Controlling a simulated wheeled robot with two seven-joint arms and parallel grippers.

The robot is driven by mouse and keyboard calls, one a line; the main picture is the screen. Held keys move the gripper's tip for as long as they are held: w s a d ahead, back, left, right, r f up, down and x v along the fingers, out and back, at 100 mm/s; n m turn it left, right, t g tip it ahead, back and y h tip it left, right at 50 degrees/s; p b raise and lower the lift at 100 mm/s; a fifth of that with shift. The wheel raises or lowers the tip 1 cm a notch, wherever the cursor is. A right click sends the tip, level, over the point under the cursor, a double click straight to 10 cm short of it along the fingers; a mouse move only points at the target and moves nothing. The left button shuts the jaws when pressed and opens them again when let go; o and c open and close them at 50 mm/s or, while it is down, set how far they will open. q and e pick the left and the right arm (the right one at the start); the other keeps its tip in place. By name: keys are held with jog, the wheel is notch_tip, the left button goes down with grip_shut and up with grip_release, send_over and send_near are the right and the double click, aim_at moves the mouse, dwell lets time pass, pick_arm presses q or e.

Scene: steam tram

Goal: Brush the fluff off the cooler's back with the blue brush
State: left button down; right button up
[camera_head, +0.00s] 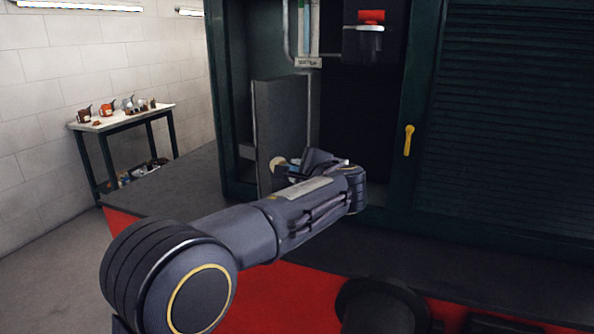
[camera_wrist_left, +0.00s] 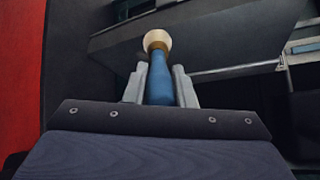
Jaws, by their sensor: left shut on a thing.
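My left gripper (camera_head: 287,168) reaches into the open bay of the dark green tram body. It is shut on the blue brush (camera_wrist_left: 160,85), which stands between the two fingers in the left wrist view. The brush's round tan end (camera_wrist_left: 157,40) points away from the gripper; it also shows in the head view (camera_head: 277,162). The end is close to an upright dark grey panel (camera_head: 283,115), which may be the cooler's back. I cannot tell whether they touch. No fluff can be made out. My right gripper is not in view.
A louvred dark green panel (camera_head: 515,120) with a yellow handle (camera_head: 409,140) closes the right side. A dark box with a red top (camera_head: 371,17) hangs inside the bay. A side table (camera_head: 125,117) with several small cans stands at the left wall.

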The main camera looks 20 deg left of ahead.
pick_arm(q)
jog(key=shift+w+d+p, duration=0.1)
jog(key=shift+w+p, duration=0.4)
jog(key=shift+p, duration=0.05)
jog(key=shift+w+d+p, duration=0.8)
jog(key=shift+w+p, duration=1.15)
jog(key=shift+w, duration=0.65)
jog(key=shift+s+a+f+b, duration=0.25)
jog(key=shift+s+f+b, duration=0.5)
jog(key=shift+b, duration=0.5)
jog(key=shift+s+a+f+b, duration=0.25)
jog(key=shift+s+f+b, duration=0.35)
jog(key=shift+s+b, duration=0.45)
jog(key=s+b, duration=0.1)
jog(key=s+a+b, duration=0.1)
jog(key=shift+s, duration=0.3)
jog(key=shift+d, duration=0.1)
